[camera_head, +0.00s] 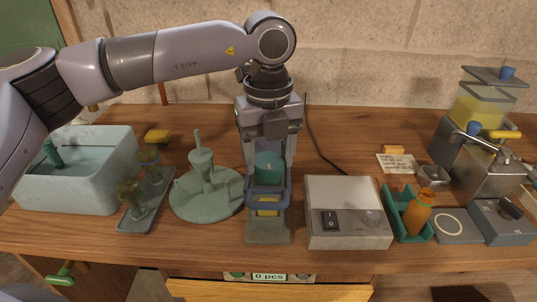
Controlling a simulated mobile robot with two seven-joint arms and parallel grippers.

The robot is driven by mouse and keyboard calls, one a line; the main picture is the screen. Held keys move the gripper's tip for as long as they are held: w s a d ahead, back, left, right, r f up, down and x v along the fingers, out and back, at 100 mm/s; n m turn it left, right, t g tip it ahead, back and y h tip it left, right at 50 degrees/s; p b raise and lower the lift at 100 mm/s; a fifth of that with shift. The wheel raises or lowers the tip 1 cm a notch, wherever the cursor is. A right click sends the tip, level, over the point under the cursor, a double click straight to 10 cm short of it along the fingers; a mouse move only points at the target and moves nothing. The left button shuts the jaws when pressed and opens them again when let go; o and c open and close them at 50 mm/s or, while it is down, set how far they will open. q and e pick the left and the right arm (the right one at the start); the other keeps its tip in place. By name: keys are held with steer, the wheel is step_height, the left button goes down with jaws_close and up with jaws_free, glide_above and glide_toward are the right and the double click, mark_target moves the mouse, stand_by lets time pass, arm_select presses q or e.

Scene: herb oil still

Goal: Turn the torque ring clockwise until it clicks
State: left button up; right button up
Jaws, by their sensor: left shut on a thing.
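My left gripper (269,160) points straight down over a grey stand (267,232) at the middle of the bench. Its fingers are shut on a teal round piece, which looks like the torque ring (268,168), one finger on each side. A blue-grey frame (268,198) with a yellow part inside sits just below it on the stand. The fingers hide the sides of the ring, so its turn angle cannot be read. My right gripper is not in view.
Left of the stand are a round green base with a post (205,195), a tray with small glasses (148,200) and a pale basin (75,180). Right are a switch box (345,215), an orange bottle (416,212) in a green tray and a metal dispenser (475,155).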

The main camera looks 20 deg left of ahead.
mark_target(268, 160)
arm_select(q)
steer(key=m+b, duration=0.1)
steer(key=m, duration=0.1)
steer(key=shift+f+m, duration=0.1)
steer(key=shift+m, duration=0.3)
steer(key=shift+m+b, duration=0.8)
steer(key=shift+m, duration=1)
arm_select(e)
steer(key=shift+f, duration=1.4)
arm_select(q)
steer(key=o, duration=1.1)
steer(key=shift+c, duration=0.2)
steer(key=shift+r, duration=3.75)
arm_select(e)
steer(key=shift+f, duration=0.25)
